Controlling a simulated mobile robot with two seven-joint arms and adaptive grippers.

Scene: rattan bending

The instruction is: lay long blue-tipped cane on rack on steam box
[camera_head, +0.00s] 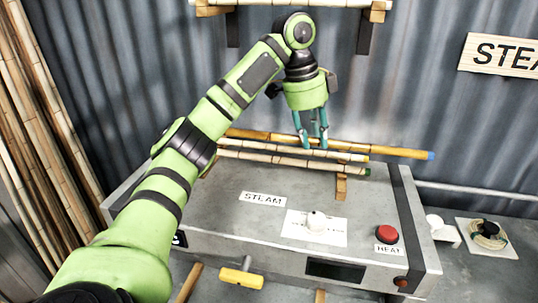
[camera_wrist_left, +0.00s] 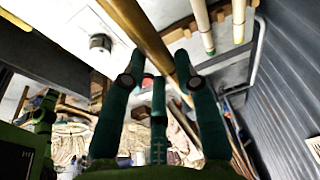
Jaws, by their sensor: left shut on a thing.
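The long blue-tipped cane (camera_head: 392,150) lies roughly level above the back of the steam box (camera_head: 385,210), its blue end pointing right. My left gripper (camera_head: 312,146) comes down from above and is shut on it near its middle. In the left wrist view the cane (camera_wrist_left: 150,35) runs between the fingers (camera_wrist_left: 160,85). The rack (camera_head: 341,187) on the box shows as wooden supports and carries lighter canes (camera_head: 270,157), one with a green tip, just in front of the blue-tipped one. I cannot tell whether the blue-tipped cane touches the rack.
A yellow-headed mallet (camera_head: 241,277) is at the front edge. Tall canes (camera_head: 45,130) lean at left. A wall rack (camera_head: 375,12) is above.

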